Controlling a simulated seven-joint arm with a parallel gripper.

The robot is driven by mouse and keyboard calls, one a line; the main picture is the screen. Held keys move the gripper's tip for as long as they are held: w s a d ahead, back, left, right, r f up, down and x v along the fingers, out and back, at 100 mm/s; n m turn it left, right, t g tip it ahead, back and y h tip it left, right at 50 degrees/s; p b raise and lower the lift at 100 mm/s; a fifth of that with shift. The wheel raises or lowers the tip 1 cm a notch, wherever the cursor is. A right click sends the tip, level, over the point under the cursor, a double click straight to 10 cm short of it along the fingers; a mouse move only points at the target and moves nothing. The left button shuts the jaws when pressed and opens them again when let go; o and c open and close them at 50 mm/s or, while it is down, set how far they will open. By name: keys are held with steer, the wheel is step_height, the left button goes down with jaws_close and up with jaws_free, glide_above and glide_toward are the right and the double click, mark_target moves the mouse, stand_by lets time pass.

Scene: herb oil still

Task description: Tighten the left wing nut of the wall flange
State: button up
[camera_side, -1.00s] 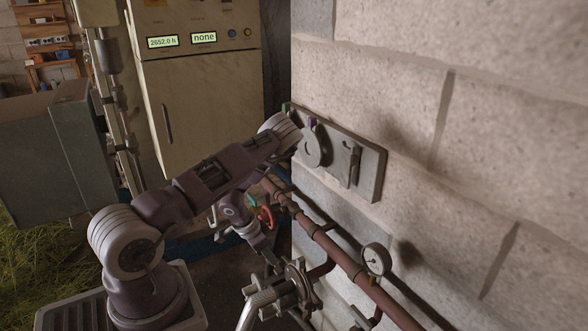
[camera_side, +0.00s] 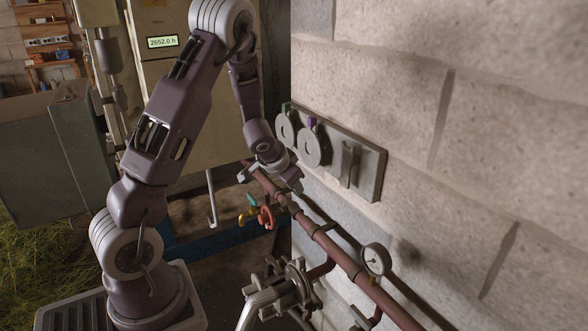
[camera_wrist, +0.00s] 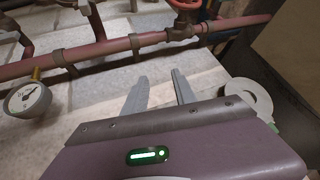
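I cannot clearly make out the wall flange or its left wing nut in either view. A metal fitting with a round rim (camera_side: 298,280) stands low in the side view, but I cannot tell whether it is the flange. My gripper (camera_side: 270,180) hangs beside the wall, near the red pipe and below the wall plate. In the wrist view, the two grey fingers of my gripper (camera_wrist: 162,84) are apart with nothing between them. Pale wall blocks show beyond the fingertips.
A red pipe (camera_side: 335,250) runs along the wall with a gauge (camera_side: 376,259) and a red valve handle (camera_side: 267,216). A grey wall plate (camera_side: 371,174) carries two round discs and a lever. A cabinet (camera_side: 190,125) stands behind.

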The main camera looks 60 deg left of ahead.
steer(key=s+d+r, duration=0.1)
steer(key=d+r, duration=0.2)
steer(key=r, duration=0.3)
steer(key=shift+s+d+r+n, duration=0.25)
steer(key=shift+d+n, duration=0.05)
stand_by(0.9)
